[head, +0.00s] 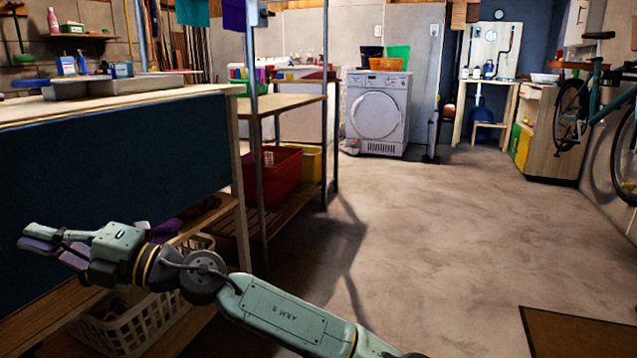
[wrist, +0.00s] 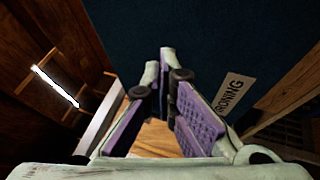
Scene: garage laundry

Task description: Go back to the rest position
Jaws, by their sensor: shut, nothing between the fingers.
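My gripper (head: 42,243) is at the lower left of the head view, in front of the dark blue panel (head: 110,160) of the workbench. Its fingers point left and hold nothing. In the wrist view my gripper (wrist: 164,75) shows its two fingers with purple pads, their tips close together. My arm stretches from the lower middle of the head view to the left.
A white laundry basket (head: 135,325) stands below my gripper on a low shelf. Shelving with a red bin (head: 275,172) stands beyond the bench. A washing machine (head: 377,113) is at the back.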

